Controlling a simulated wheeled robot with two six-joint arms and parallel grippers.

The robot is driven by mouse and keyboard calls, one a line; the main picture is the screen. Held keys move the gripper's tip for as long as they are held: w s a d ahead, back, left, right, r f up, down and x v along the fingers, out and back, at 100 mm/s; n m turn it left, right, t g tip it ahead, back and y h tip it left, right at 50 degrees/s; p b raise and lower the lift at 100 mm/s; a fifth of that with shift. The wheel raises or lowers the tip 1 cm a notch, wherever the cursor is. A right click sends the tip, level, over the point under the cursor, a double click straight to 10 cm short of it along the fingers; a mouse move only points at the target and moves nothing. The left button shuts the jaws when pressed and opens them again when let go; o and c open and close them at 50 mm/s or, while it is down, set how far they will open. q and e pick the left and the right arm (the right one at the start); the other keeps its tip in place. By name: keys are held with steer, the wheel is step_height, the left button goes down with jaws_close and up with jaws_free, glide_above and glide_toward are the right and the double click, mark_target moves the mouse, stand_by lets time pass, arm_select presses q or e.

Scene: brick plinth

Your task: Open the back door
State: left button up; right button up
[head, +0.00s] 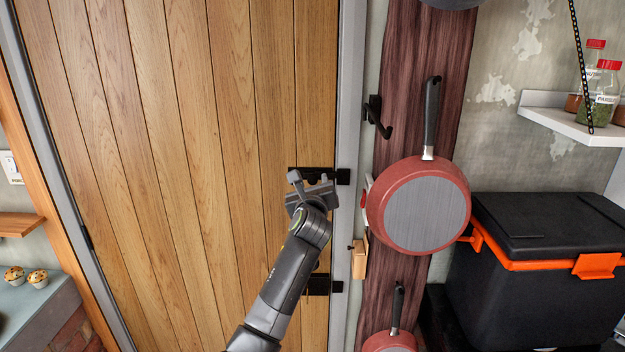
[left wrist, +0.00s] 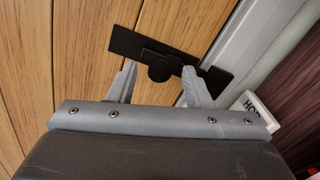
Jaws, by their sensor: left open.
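The back door (head: 210,120) is made of upright wooden planks in a grey frame and looks shut. A black slide bolt (head: 343,176) crosses from the door's right edge onto the frame. In the left wrist view the bolt (left wrist: 140,47) shows with a round black knob (left wrist: 160,72). A second black bolt (head: 318,285) sits lower on the door. My left gripper (head: 311,184) is in front of the upper bolt. In the left wrist view its open fingers (left wrist: 160,84) stand on either side of the knob, with nothing held. Whether they touch it I cannot tell. My right gripper is not in view.
Red pans (head: 425,205) hang on a dark wooden post (head: 403,100) just right of the door. A black hook (head: 377,118) juts out there. A black box with orange latches (head: 540,290) stands at the right. Muffins (head: 37,278) sit on a ledge at the left.

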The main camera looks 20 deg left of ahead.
arm_select(q)
steer(key=shift+w+a, duration=0.25)
steer(key=shift+w, duration=0.45)
steer(key=shift+c, duration=0.5)
jaws_close()
